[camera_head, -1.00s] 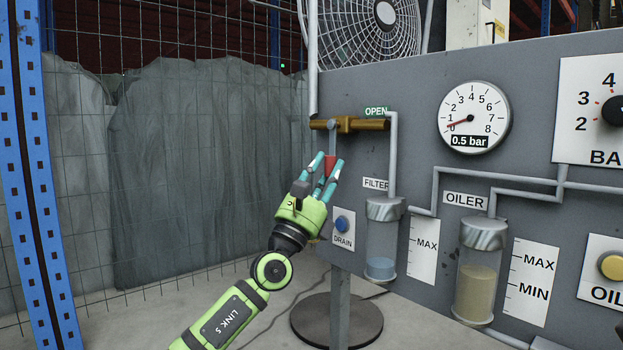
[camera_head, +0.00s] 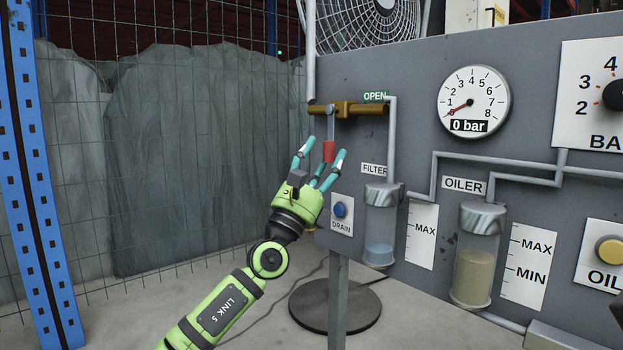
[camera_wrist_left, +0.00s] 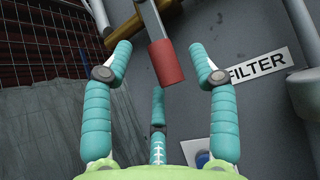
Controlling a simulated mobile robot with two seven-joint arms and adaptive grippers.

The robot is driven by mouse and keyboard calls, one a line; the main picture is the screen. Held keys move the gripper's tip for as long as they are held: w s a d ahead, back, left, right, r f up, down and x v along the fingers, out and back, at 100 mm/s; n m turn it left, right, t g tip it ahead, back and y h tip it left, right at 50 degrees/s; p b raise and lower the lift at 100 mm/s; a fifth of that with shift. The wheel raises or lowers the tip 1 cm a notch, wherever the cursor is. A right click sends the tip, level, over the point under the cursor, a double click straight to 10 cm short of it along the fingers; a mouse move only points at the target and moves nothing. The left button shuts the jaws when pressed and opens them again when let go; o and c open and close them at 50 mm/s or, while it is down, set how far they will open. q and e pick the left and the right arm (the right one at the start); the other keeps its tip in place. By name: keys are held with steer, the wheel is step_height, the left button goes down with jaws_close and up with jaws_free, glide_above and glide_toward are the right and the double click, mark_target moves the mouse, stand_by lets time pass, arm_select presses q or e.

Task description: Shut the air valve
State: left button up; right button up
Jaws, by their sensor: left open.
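The air valve (camera_head: 344,109) is a brass body on a brass pipe at the panel's upper left, beside a green OPEN label (camera_head: 376,97). Its grey lever ends in a red handle (camera_head: 328,152) and hangs straight down, across the pipe. My left gripper (camera_head: 321,160) is open just below and around the handle's lower end. In the left wrist view the red handle (camera_wrist_left: 166,63) stands between the spread teal fingers, with no finger clearly touching it. My right gripper is not in view.
The gauge (camera_head: 473,103) reads 0 bar. A blue drain button (camera_head: 340,210) and the filter bowl (camera_head: 380,235) are close to the right of my gripper. A wire fence (camera_head: 180,150) and a blue post (camera_head: 35,180) stand at left.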

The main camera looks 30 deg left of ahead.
arm_select(q)
steer(key=v, duration=1.1)
steer(key=shift+s+f, duration=0.15)
